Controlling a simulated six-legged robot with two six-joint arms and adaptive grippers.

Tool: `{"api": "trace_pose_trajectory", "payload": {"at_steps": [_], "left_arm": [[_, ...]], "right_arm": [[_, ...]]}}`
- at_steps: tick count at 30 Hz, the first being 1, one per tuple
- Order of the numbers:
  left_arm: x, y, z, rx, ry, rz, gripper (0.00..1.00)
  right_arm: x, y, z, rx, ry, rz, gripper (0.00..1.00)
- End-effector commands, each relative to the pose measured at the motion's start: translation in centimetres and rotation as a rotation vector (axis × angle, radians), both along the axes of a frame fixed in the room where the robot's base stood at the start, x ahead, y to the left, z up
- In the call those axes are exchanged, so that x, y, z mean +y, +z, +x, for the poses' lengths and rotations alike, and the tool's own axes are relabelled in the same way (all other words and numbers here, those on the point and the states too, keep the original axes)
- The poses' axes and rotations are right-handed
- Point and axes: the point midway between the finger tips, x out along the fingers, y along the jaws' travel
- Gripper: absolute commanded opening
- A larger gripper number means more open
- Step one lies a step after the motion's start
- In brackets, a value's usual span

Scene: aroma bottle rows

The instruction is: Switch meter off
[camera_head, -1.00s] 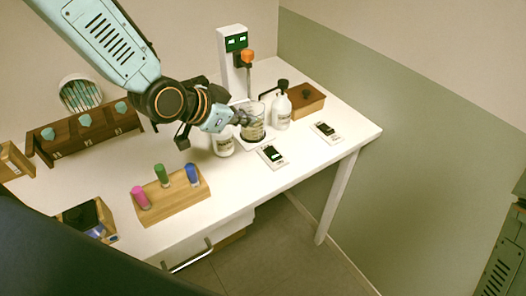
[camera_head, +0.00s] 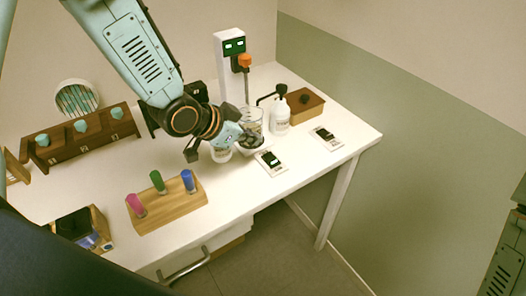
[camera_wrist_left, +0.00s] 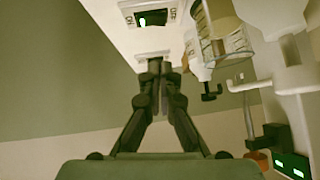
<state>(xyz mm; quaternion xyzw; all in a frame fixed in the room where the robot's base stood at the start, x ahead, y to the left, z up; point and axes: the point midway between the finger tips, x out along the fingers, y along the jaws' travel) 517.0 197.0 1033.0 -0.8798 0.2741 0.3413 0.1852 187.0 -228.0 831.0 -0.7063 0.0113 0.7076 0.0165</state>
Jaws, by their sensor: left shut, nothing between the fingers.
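My left gripper (camera_head: 250,139) is shut and empty, just left of and behind the nearer device, in front of the beaker. My right gripper is not in view.
A tall white stand (camera_head: 230,70) with a green display rises behind the glass beaker (camera_head: 253,120). A white pump bottle (camera_head: 280,118) and a brown box (camera_head: 305,105) stand right of it. A wooden block (camera_head: 166,208) with coloured vials is at the front.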

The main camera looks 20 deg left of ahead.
Motion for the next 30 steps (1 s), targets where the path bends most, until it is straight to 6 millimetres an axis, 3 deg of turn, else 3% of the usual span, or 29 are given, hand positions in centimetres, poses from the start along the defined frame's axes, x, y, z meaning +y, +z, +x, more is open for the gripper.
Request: {"api": "trace_pose_trajectory", "payload": {"at_steps": [9, 15, 21, 30], "left_arm": [[-2.2, -4.2, 3.5, 0.001, -0.005, 0.002, 0.0], [-1.8, -6.8, 3.7, 0.002, -0.001, -0.002, 0.0], [-1.7, -7.9, 3.8, 0.0, 0.0, -0.002, 0.0], [-1.6, -7.9, 3.8, 0.0, -0.001, -0.001, 0.0]], "right_arm": [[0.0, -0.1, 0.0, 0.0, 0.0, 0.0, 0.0], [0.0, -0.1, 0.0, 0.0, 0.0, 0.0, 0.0], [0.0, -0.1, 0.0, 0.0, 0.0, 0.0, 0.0], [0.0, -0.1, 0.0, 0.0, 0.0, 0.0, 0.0]]}}
